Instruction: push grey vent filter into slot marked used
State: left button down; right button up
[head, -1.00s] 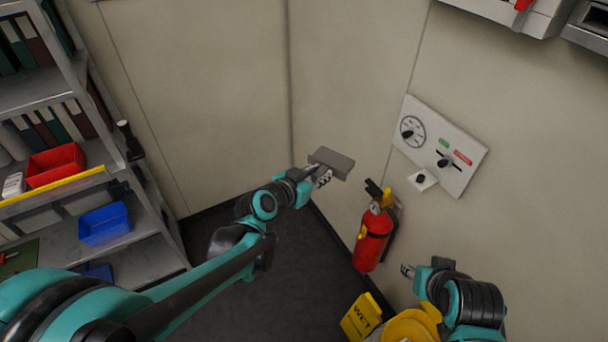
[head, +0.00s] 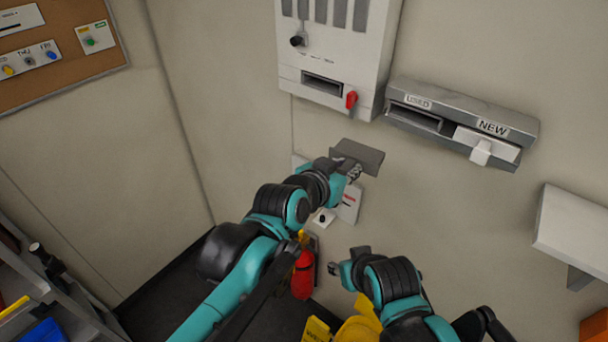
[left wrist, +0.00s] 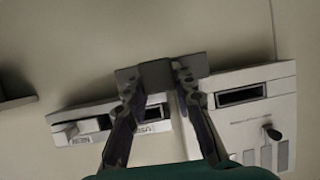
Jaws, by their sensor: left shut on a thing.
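The grey vent filter (head: 358,155) is a flat grey block held in my left gripper (head: 352,172), in front of the wall and below the wall units. In the left wrist view the filter (left wrist: 160,72) spans both fingers of the gripper (left wrist: 158,85), which are shut on it. The slot marked USED (head: 416,117) is an empty dark opening in the grey holder (head: 460,108), up and right of the filter. It also shows in the left wrist view (left wrist: 154,112), partly behind a finger. My right gripper (head: 336,268) is low in front of the wall; its jaw state is unclear.
A white filter with a tab (head: 486,146) sits in the slot marked NEW. Left of the holder, a white wall unit (head: 335,50) has an empty slot (head: 322,83) and a red lever (head: 351,99). A white shelf (head: 575,225) juts out at right.

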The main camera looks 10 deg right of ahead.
pick_arm(q)
jog(key=m+p, duration=0.1)
jog(key=p, duration=0.3)
send_near(413, 120)
jog(key=s+a+f, duration=0.2)
jog(key=s+a, duration=0.2)
jog(key=a, duration=0.1)
jog(key=shift+g+h, duration=0.3)
jog(key=shift+h, duration=0.1)
jog(key=w+d, duration=0.1)
jog(key=w+d+b, duration=0.1)
jog(key=w, duration=0.1)
jog(key=shift+w+d+r, duration=0.1)
jog(key=shift+d+r, duration=0.05)
jog(key=shift+d, duration=0.2)
pick_arm(e)
notch_tip(413, 120, up, 4)
jog(key=shift+r, duration=0.1)
pick_arm(q)
jog(key=shift+r, duration=0.1)
jog(key=shift+w+d+b, duration=0.15)
jog(key=shift+w+d, duration=0.85)
jog(key=shift+d, duration=0.2)
jog(key=shift+w+d+b, duration=0.15)
jog(key=shift+w+d, duration=0.85)
jog(key=shift+d, duration=0.15)
dwell(2.6)
